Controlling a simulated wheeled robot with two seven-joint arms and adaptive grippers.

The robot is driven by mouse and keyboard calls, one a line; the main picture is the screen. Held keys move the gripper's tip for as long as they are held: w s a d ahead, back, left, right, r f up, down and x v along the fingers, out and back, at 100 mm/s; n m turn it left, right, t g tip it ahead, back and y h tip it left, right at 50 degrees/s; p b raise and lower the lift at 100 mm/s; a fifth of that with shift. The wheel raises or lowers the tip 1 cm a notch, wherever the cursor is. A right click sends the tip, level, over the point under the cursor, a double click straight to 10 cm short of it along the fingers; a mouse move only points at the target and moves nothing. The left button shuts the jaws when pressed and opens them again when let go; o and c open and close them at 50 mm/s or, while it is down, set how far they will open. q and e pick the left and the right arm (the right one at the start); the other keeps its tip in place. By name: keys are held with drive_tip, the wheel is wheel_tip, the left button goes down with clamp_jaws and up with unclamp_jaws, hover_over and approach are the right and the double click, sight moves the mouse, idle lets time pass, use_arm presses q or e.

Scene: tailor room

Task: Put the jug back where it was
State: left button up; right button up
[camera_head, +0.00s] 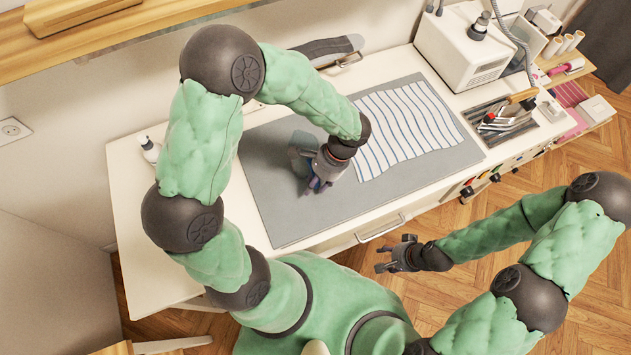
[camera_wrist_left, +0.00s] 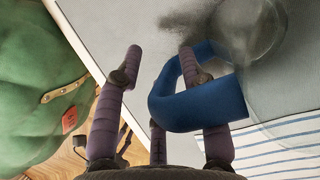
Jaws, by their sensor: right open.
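The jug (camera_head: 299,150) is see-through and greyish, on the grey mat (camera_head: 290,205), partly hidden by my left gripper. In the left wrist view its clear body (camera_wrist_left: 255,35) is at the upper right and its blue handle (camera_wrist_left: 185,112) faces my fingers. My left gripper (camera_head: 318,188) is low over the mat beside the jug. In the wrist view its purple fingers (camera_wrist_left: 162,52) are spread, with the handle loop around the right-hand finger and a gap to the left-hand one. My right gripper (camera_head: 380,258) is open and empty in front of the table edge.
Striped cloth (camera_head: 408,125) lies right of the jug. A white machine (camera_head: 462,50) and a tool tray (camera_head: 500,122) stand farther right. A small bottle (camera_head: 149,148) is at the left end. The mat's front left part is clear. A wooden shelf (camera_head: 150,25) overhangs the back.

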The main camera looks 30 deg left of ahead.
use_arm(q)
drive_tip(key=shift+w+r, duration=0.15)
drive_tip(key=shift+r, duration=0.35)
drive_tip(key=p+v, duration=0.2)
drive_tip(key=v, duration=0.9)
drive_tip(key=shift+r, duration=0.15)
idle(0.8)
